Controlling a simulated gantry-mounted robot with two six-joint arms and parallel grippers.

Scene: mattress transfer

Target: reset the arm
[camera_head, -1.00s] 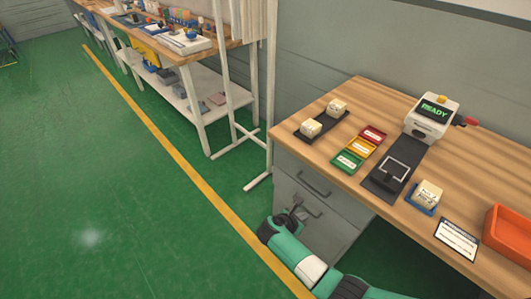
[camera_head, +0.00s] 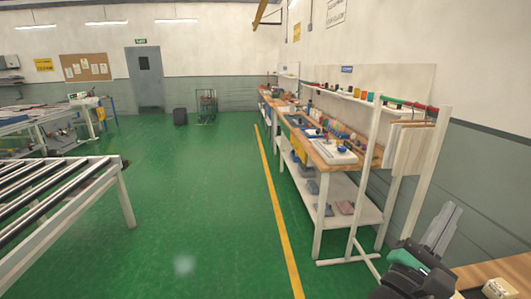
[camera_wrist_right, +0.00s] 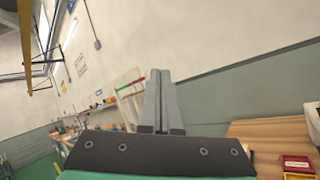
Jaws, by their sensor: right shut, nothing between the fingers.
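My right gripper (camera_head: 445,222) is raised at the lower right of the head view, above the near wooden bench (camera_head: 505,266). Its grey fingers are closed together and empty. In the right wrist view the shut fingers (camera_wrist_right: 159,85) point up toward the wall, with nothing between them. Part of the green and black wrist shows below them. My left gripper is not in the head view.
The near bench also shows in the wrist view (camera_wrist_right: 268,132), with a red tray (camera_wrist_right: 298,165) at its edge. A long workbench (camera_head: 335,150) with tools runs along the right wall. A roller conveyor (camera_head: 60,190) stands left. Green floor between is clear.

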